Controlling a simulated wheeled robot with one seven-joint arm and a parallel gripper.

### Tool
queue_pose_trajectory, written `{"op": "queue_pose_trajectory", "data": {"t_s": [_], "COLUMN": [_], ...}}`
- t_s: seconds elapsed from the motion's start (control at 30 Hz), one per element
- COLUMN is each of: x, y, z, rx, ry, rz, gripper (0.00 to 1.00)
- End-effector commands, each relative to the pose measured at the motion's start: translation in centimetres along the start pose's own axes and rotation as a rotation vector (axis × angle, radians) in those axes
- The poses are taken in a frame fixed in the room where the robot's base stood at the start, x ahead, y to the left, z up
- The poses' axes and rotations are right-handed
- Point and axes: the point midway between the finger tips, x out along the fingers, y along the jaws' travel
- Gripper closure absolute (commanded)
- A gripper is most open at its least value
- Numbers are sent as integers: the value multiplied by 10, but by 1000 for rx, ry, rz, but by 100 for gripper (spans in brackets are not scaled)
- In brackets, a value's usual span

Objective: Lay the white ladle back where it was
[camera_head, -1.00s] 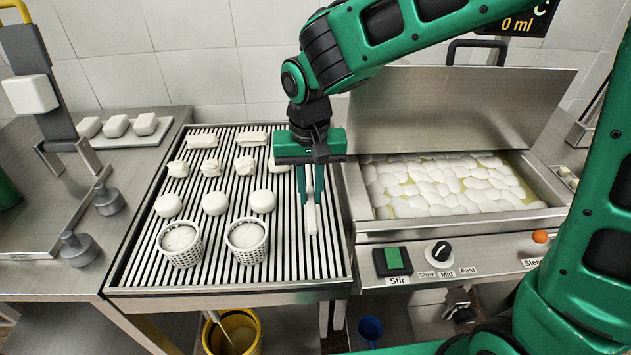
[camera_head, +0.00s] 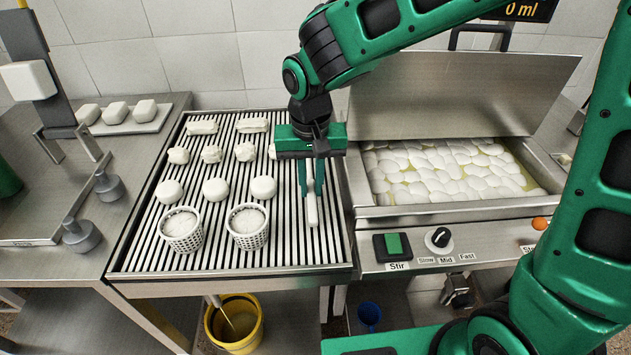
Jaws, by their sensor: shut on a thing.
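The white ladle (camera_head: 312,212) is a slim white thing at the right side of the slatted rack (camera_head: 292,252). Its lower end shows below my fingers; the rest is hidden behind them. My gripper (camera_head: 311,190) points down over the rack's right part and is shut on the ladle. I cannot tell whether the ladle touches the slats or hangs just above them.
Two white perforated baskets (camera_head: 249,240) stand at the rack's front, with several white pieces (camera_head: 263,187) behind them. Right of the rack is an open vat (camera_head: 470,212) of white pieces in liquid. A yellow bucket (camera_head: 252,340) stands below. Slats around the ladle's lower end are bare.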

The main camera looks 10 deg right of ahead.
Motion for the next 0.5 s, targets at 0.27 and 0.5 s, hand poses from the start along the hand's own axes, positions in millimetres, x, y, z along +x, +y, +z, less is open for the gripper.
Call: {"op": "queue_pose_trajectory", "data": {"t_s": [0.27, 0.5], "x": [4, 7], "y": [0, 0], "z": [0, 0], "rx": [1, 1], "ry": [0, 0], "rz": [0, 0], "gripper": [100, 100]}}
